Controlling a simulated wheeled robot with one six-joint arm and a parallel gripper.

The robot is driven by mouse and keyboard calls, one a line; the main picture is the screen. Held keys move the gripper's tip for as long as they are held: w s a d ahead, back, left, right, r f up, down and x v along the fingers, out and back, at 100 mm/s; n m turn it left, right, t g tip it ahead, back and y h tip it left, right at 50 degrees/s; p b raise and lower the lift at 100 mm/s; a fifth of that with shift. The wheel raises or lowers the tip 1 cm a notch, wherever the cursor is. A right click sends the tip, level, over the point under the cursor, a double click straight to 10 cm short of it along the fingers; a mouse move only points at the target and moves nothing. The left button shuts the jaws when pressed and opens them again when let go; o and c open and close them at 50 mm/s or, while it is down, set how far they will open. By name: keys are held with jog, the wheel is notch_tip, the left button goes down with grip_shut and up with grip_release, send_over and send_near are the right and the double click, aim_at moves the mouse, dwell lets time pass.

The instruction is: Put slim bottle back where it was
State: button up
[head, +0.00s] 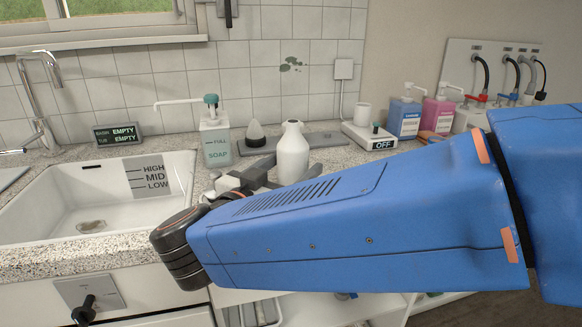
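A white slim bottle (292,156) with a narrow neck stands upright in view behind my arm, over the back part of the counter. My gripper (282,172) is at the bottle, with dark grey finger parts showing on its left and right sides. The bottle's base and part of the gripper are hidden behind my blue arm. I cannot tell whether the fingers press on the bottle or whether its base touches the counter.
A soap pump bottle (215,140) stands left of the slim bottle, by the sink (95,205). To the right are a scale-like device (370,136) reading OFF and blue (404,118) and pink (437,114) pump bottles.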

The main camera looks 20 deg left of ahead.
jog(key=shift+r, duration=0.1)
jog(key=shift+s+r, duration=0.1)
jog(key=shift+s, duration=0.1)
jog(key=v, duration=1.1)
jog(key=shift+s+a, duration=0.2)
jog(key=shift+s, duration=0.1)
